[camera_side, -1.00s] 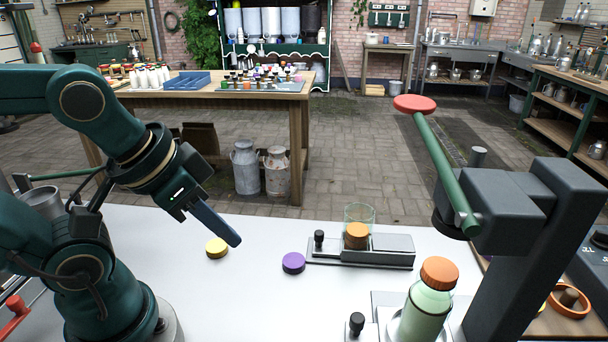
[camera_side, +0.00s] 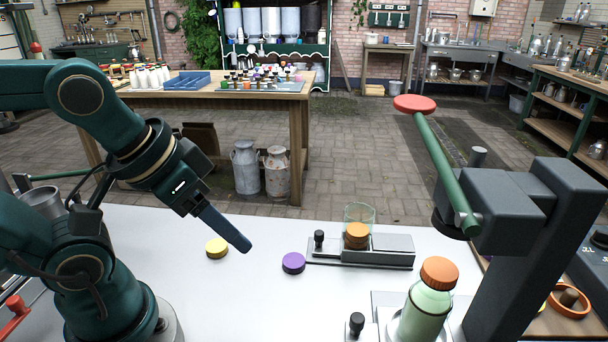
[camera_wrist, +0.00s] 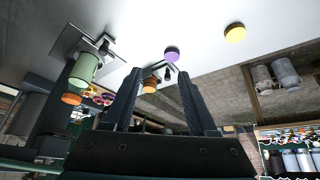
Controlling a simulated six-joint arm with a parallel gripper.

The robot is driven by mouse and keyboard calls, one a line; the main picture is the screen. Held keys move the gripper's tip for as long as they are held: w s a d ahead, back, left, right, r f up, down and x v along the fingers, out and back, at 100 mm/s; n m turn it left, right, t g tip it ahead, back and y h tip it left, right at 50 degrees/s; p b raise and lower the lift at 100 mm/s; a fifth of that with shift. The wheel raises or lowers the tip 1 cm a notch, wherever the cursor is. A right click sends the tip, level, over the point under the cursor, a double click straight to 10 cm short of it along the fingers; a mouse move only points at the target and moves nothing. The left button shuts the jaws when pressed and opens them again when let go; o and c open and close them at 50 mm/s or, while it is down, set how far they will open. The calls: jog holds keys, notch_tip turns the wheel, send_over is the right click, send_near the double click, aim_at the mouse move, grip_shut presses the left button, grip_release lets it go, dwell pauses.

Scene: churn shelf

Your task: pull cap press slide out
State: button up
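A pale green bottle (camera_side: 424,312) with an orange cap (camera_side: 438,272) on its top stands upright on the plate at the front of the cap press (camera_side: 535,240). In the wrist view the bottle (camera_wrist: 84,69) shows at the left. The press has a green lever (camera_side: 445,170) with a red knob (camera_side: 414,104), which stands raised. A small black knob (camera_side: 357,322) is on the plate left of the bottle. My gripper (camera_wrist: 156,80) is open and empty. In the side view my gripper (camera_side: 240,243) hangs above the white table, well left of the press.
A yellow cap (camera_side: 217,248) and a purple cap (camera_side: 293,263) lie on the white table (camera_side: 200,315). A cap holder (camera_side: 385,254) with a clear tube (camera_side: 359,216) and an orange-brown cap (camera_side: 357,236) stands behind. An orange ring (camera_side: 570,302) lies at the right.

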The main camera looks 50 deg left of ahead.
jog(key=w+d+r+n, duration=0.1)
jog(key=w+d+r, duration=0.1)
jog(key=w+r, duration=0.25)
jog(key=m+g, duration=0.2)
jog(key=g, duration=0.4)
send_over(358, 317)
notch_tip(358, 317, down, 12)
jog(key=shift+a+f, duration=0.1)
jog(key=shift+f, duration=0.05)
jog(key=shift+s+f, duration=0.1)
jog(key=shift+f, duration=2.45)
grip_shut()
